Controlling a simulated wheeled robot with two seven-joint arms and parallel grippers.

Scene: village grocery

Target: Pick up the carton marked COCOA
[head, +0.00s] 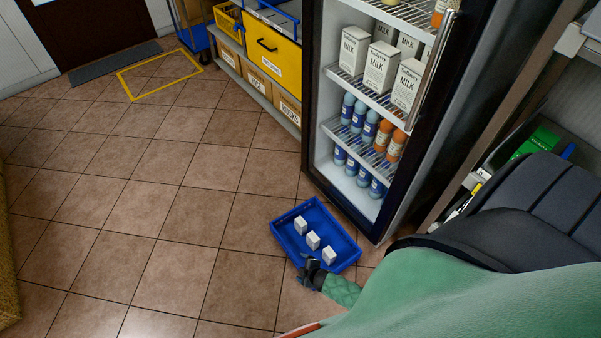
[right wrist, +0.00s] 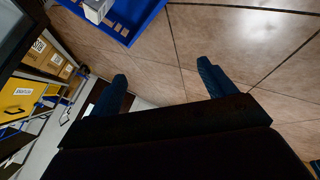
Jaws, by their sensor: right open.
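Three small white cartons stand in a row in a blue tray on the tiled floor: a far one (head: 300,225), a middle one (head: 313,241) and a near one (head: 329,255). Their markings are too small to read, so I cannot tell which is COCOA. The blue tray (head: 280,238) also shows at the top of the right wrist view (right wrist: 142,20), with part of one carton (right wrist: 97,9). My right gripper (head: 304,269) is at the tray's near edge; in the right wrist view (right wrist: 162,72) its fingers are apart with nothing between them. My left gripper is out of view.
A glass-doored fridge (head: 383,215) with milk cartons and bottles stands just behind and right of the tray. Shelves with a yellow drawer (head: 268,50) and cardboard boxes stand farther back. The tiled floor (head: 150,200) left of the tray is clear.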

